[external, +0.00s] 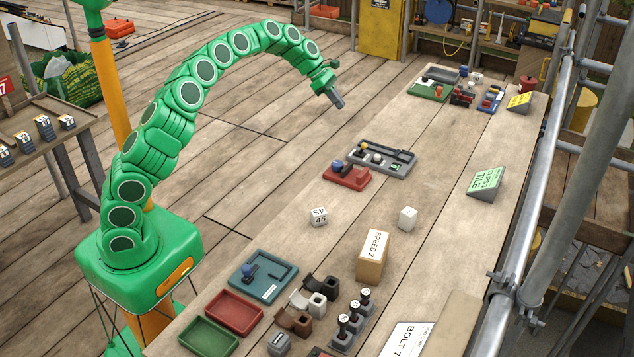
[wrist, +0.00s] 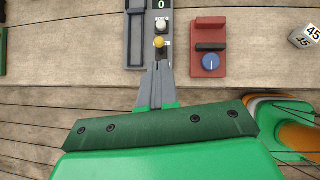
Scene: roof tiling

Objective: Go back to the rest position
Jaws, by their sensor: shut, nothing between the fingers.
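My green arm arches up from its base and out over the wooden bench. My gripper (external: 337,100) hangs in the air at the end of the arm, pointing down, apart from the bench items in the external view. In the wrist view my gripper (wrist: 155,86) shows its grey fingers together with nothing between them. Ahead of the fingertips in the wrist view lies the grey control panel (wrist: 137,40) with a white knob and a yellow knob. The red block with a blue knob (wrist: 209,38) is beside it.
The same grey panel (external: 402,169) and red block (external: 346,181) sit mid-bench. A white 45 cube (external: 318,217), a SPEED 2 block (external: 373,256), and trays (external: 234,312) are nearer. A green tile sign (external: 486,183) stands right. Scaffold poles (external: 543,170) run along the right edge.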

